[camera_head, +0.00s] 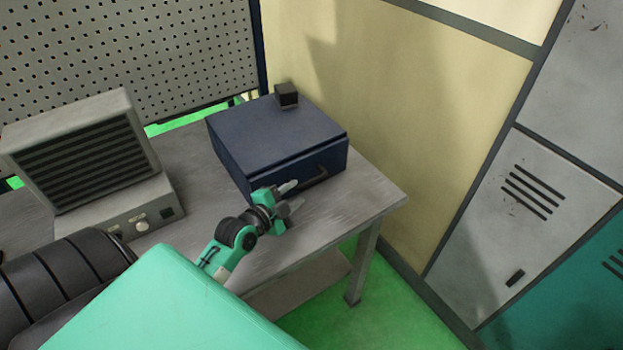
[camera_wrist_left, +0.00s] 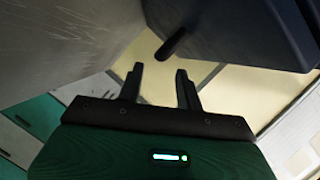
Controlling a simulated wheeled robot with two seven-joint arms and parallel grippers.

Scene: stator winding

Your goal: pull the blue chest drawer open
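The blue chest (camera_head: 262,142) stands on the grey table, with its drawer front (camera_head: 312,170) facing the table's front edge. A dark bar handle (camera_head: 314,179) sits on the drawer front, and the drawer looks shut. My left gripper (camera_head: 292,196) is in front of the drawer, just left of the handle. In the left wrist view the two fingers (camera_wrist_left: 159,82) are apart with nothing between them. The handle (camera_wrist_left: 172,44) shows beyond the fingertips there, apart from them, and the chest (camera_wrist_left: 245,28) fills the upper right. My right gripper is not in view.
A small dark block (camera_head: 286,95) sits on top of the chest. A grey vented device (camera_head: 90,160) stands at left on the table (camera_head: 370,196). Grey lockers (camera_head: 530,200) and a cream wall (camera_head: 400,110) are at right.

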